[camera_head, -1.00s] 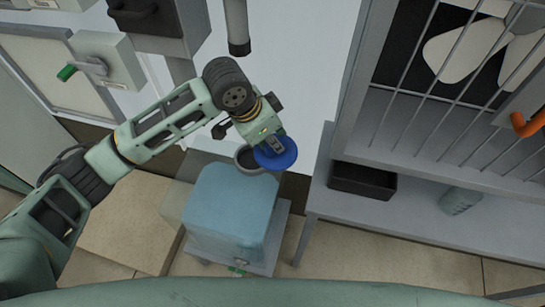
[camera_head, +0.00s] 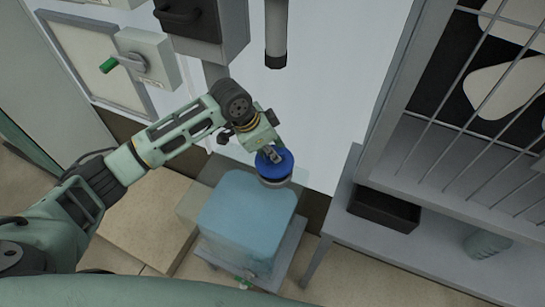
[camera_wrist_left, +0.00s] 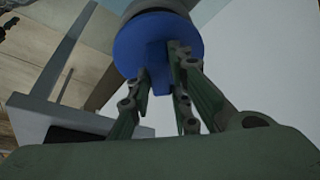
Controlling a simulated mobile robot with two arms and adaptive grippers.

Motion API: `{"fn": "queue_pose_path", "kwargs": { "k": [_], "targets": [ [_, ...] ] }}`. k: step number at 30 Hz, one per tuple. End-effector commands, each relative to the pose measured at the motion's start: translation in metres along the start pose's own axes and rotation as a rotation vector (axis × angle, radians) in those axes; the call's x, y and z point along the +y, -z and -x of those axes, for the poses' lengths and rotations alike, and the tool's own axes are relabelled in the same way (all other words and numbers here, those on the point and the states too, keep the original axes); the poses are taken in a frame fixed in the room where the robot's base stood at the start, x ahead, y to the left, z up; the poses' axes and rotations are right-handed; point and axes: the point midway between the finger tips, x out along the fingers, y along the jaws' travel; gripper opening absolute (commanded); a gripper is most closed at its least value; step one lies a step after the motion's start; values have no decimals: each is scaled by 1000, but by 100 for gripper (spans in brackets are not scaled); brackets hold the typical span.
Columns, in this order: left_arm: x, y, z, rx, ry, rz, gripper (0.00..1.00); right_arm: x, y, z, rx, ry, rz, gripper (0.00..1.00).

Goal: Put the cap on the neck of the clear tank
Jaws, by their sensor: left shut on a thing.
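The clear tank (camera_head: 245,215) looks pale blue and stands on a small stand. Its grey neck (camera_head: 276,184) shows as a rim at the tank's back right. My left gripper (camera_head: 272,155) is shut on the blue cap (camera_head: 280,167). The cap covers the neck's opening from the head camera. In the left wrist view, my fingers (camera_wrist_left: 160,80) grip the raised bar of the cap (camera_wrist_left: 130,48), and the grey neck (camera_wrist_left: 150,8) is right behind it. I cannot tell whether the cap touches the neck. My right gripper is out of view.
A grey pipe (camera_head: 276,35) hangs behind the tank. A grey bench (camera_head: 345,235) on the right holds a black tray (camera_head: 384,210) and a clear bottle (camera_head: 486,244) beside a barred rack.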

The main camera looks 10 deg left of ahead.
Motion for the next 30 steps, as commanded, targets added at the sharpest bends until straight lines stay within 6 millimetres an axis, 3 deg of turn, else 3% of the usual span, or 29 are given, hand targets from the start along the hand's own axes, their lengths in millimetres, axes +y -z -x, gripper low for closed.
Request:
{"fn": "queue_pose_path", "kwargs": {
  "k": [6, 17, 18, 21, 24, 30],
  "targets": [
    [2, -12, -28, -1, -2, 1, 0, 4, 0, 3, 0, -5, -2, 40],
    [1, -14, -33, -1, -1, 0, 0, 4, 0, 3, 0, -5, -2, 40],
    [1, -14, -33, -1, 0, 0, 20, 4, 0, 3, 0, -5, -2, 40],
    [1, -14, -33, -1, 0, -1, 29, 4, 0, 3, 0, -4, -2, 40],
    [1, -14, -33, -1, 0, 0, 37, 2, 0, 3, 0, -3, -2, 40],
    [1, -13, -33, -1, 0, 0, 37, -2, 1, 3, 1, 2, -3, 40]
  ]
}}
